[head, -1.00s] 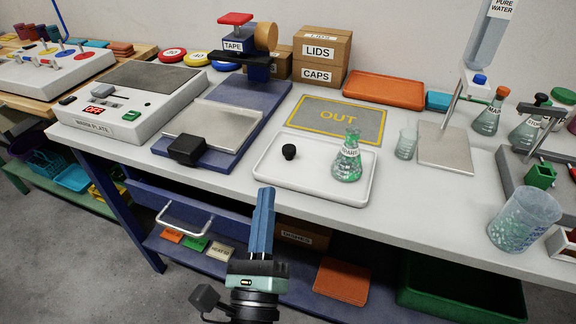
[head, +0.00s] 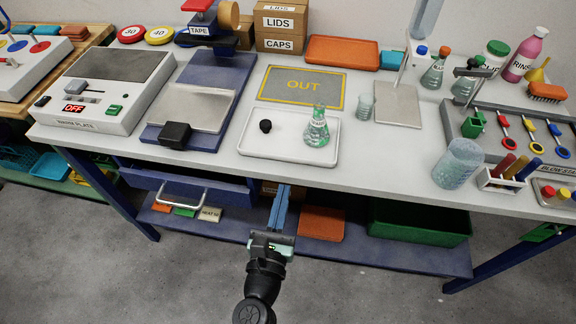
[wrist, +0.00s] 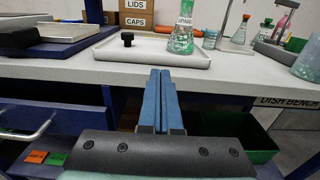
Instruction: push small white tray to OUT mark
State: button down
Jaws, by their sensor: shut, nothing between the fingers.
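The small white tray (head: 265,151) lies on the table near its front edge, carrying a flask (head: 317,131) with green contents and a small black stopper (head: 265,126). The tray also shows in the wrist view (wrist: 155,61), ahead of my fingers. The grey OUT mark (head: 304,87) with a yellow border lies just behind the tray and looks bare. My gripper (head: 284,188) is shut and empty, in front of the table edge and apart from the tray. Its blue fingers (wrist: 160,72) are together and point towards the tray in the wrist view.
A beaker (head: 365,107) and a grey plate (head: 396,106) stand right of the mark. The tape stand (head: 206,80) is to the left. An orange tray (head: 342,53) and boxes (head: 282,27) stand behind. An open drawer (head: 190,188) juts out below the table at left.

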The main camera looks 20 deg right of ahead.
send_near(294, 149)
jog(key=x, duration=0.3)
jog(key=shift+w+d+r, duration=0.1)
jog(key=shift+w+r, duration=0.1)
jog(key=shift+r, duration=0.2)
jog(key=b+x, duration=0.2)
jog(key=x, duration=0.4)
jog(key=shift+f, duration=0.15)
jog(key=shift+w+d+b, duration=0.25)
jog(key=shift+w+b, duration=0.05)
